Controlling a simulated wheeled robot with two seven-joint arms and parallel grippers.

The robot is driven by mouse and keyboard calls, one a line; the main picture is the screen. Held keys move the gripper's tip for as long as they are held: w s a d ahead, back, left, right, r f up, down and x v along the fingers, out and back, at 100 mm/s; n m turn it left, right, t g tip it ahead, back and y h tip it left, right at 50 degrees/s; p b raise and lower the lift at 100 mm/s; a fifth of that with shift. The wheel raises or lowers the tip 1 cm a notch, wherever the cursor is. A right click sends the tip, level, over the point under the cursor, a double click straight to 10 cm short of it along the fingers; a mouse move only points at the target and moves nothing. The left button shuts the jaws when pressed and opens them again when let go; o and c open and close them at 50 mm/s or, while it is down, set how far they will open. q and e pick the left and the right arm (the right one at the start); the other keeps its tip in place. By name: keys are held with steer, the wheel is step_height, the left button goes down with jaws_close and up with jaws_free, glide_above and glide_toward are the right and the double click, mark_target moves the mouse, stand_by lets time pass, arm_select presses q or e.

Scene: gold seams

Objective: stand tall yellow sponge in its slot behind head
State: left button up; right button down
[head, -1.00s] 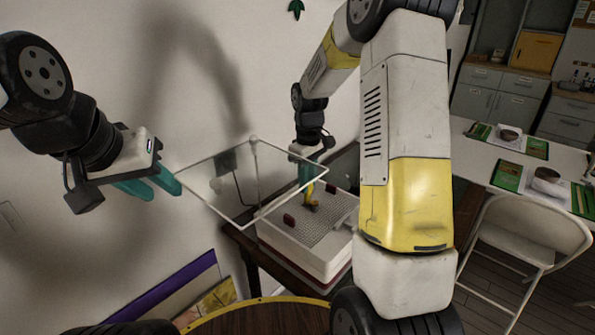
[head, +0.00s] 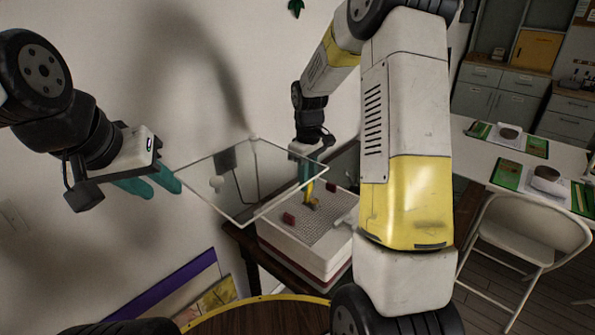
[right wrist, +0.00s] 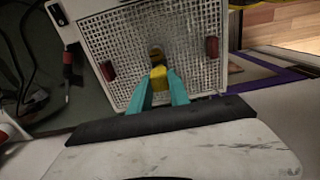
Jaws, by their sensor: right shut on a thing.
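The tall yellow sponge (head: 308,192) is upright in my right gripper (head: 306,177), over the white grid-topped box (head: 297,262). In the right wrist view the teal fingers of my right gripper (right wrist: 158,88) are shut on the sponge (right wrist: 157,77), and a brown piece (right wrist: 157,56) sits just beyond it on the grid. In the head view a brown piece (head: 311,204) shows at the sponge's lower end. I cannot tell whether the sponge's foot is in a slot. My left gripper (head: 160,187) is empty, its teal fingers apart, far left of the box.
Two dark red blocks stand on the grid, one left (right wrist: 107,71) and one right (right wrist: 212,48). A white table (head: 470,150) and a folding chair (head: 530,228) are at right.

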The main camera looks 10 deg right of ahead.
mark_target(307, 193)
steer(key=shift+f, duration=2.6)
stand_by(1.2)
steer(key=c, duration=1.1)
jaws_free()
steer(key=shift+c, duration=0.2)
steer(key=shift+r, duration=0.1)
steer(key=shift+r, duration=3.45)
